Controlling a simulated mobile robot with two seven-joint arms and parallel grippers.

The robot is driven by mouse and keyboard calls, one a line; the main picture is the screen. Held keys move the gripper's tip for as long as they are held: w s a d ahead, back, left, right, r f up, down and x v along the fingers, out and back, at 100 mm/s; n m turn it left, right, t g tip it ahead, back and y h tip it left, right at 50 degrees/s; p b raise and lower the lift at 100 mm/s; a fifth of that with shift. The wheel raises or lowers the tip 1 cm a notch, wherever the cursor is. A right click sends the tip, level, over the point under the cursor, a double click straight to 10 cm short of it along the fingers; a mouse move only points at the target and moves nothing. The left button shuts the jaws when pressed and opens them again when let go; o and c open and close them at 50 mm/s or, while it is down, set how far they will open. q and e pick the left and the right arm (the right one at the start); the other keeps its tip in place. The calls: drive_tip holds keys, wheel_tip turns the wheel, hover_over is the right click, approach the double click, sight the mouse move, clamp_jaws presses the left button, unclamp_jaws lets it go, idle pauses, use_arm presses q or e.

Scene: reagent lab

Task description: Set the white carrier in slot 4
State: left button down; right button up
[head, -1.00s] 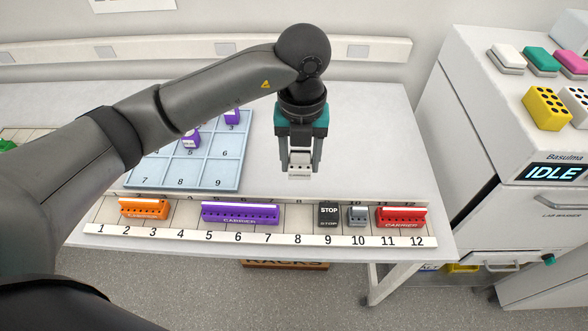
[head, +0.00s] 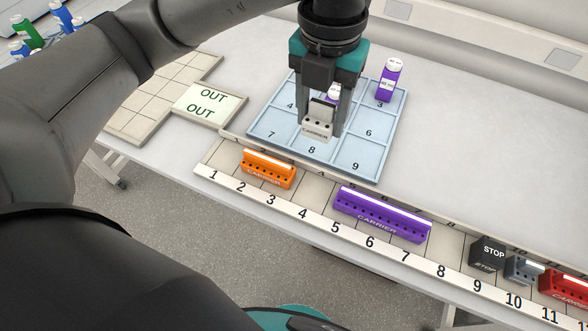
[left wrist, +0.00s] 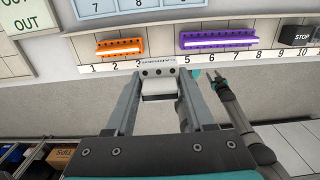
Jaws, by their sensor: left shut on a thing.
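The white carrier (head: 317,130) is a small block with a row of dark holes. My left gripper (head: 322,120) is shut on it, holding it above the table; in the head view it overlaps the blue numbered tray. The carrier shows between the fingers in the left wrist view (left wrist: 158,72). The numbered rail (head: 305,208) runs along the table's front edge. Slot 4 (head: 318,186) is bare, between the orange carrier (head: 268,169) by 2 and 3 and the purple carrier (head: 382,215) by 5 to 7.
The blue tray (head: 375,155) holds purple-labelled bottles, one standing at 3 (head: 390,82). A black STOP block (head: 487,252), a grey carrier (head: 523,268) and a red carrier (head: 565,287) occupy the rail's right part. An OUT plate (head: 208,103) lies at the left. Slot 8 looks bare.

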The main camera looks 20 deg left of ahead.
use_arm(q)
wheel_tip(320, 180, down, 6)
drive_tip(key=b, duration=0.3)
hover_over(313, 192)
wheel_tip(313, 192, down, 8)
drive_tip(key=shift+f, duration=0.15)
wheel_tip(313, 192, down, 4)
drive_tip(key=shift+f+b, duration=0.25)
drive_tip(key=shift+b, duration=0.05)
drive_tip(key=shift+f, duration=0.3)
use_arm(e)
drive_tip(key=f, duration=0.3)
drive_tip(key=shift+s+d+f, duration=0.2)
drive_tip(key=shift+s+f, duration=0.15)
drive_tip(key=shift+f, duration=0.05)
use_arm(q)
drive_tip(key=shift+f, duration=0.15)
drive_tip(key=shift+c, duration=1.3)
unclamp_jaws()
use_arm(e)
drive_tip(key=shift+f, duration=0.15)
